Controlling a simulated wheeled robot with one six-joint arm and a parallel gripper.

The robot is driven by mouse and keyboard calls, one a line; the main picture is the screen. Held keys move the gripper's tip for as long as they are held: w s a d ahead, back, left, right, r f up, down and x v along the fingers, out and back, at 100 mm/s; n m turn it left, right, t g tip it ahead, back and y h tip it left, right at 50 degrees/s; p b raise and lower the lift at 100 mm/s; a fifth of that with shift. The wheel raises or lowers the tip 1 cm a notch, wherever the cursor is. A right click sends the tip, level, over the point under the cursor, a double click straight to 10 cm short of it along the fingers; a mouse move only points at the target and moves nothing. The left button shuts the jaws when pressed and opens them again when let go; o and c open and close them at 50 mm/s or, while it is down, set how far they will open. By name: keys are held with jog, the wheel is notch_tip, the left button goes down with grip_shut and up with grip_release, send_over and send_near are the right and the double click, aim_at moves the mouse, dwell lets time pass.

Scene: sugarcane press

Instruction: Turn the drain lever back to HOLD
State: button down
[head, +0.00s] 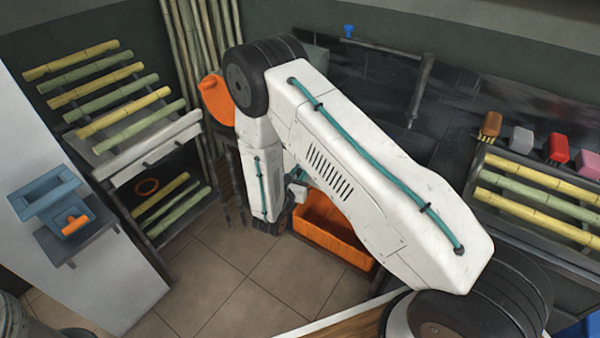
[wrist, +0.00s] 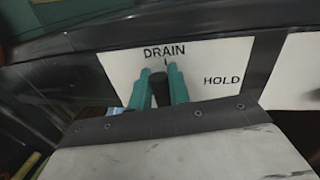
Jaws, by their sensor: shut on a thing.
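In the wrist view, a white label plate (wrist: 215,58) carries the words DRAIN at top centre and HOLD to the right. The dark drain lever (wrist: 160,93) stands between the two teal fingers of my gripper (wrist: 161,80), which is shut on it. The lever lies just under DRAIN and its small mark, apart from HOLD. The fingers hide the lever's sides, and its lower part is out of sight. In the head view my white arm covers most of the middle, and the lever and plate cannot be made out.
An orange bin (head: 330,232) stands on the tiled floor behind my arm. The tiled floor (head: 215,270) at lower left is clear.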

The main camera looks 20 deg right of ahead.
jog(key=n, duration=0.2)
jog(key=w+n, duration=0.1)
jog(key=n, duration=0.1)
jog(key=shift+a+f+g, duration=0.1)
jog(key=shift+a+g, duration=0.2)
jog(key=shift+g, duration=0.1)
jog(key=shift+w+a+f+n+g+h, duration=0.15)
jog(key=shift+f+n+g, duration=0.3)
jog(key=shift+n, duration=1.4)
jog(key=shift+w+a+f+n+g+h, duration=0.15)
jog(key=shift+f+n+g, duration=0.3)
jog(key=shift+n, duration=1.35)
jog(key=shift+w+a+f+n+g, duration=0.25)
jog(key=shift+n+g, duration=0.35)
jog(key=shift+n, duration=1.25)
jog(key=shift+d+f, duration=0.1)
jog(key=c, duration=1.4)
grip_release()
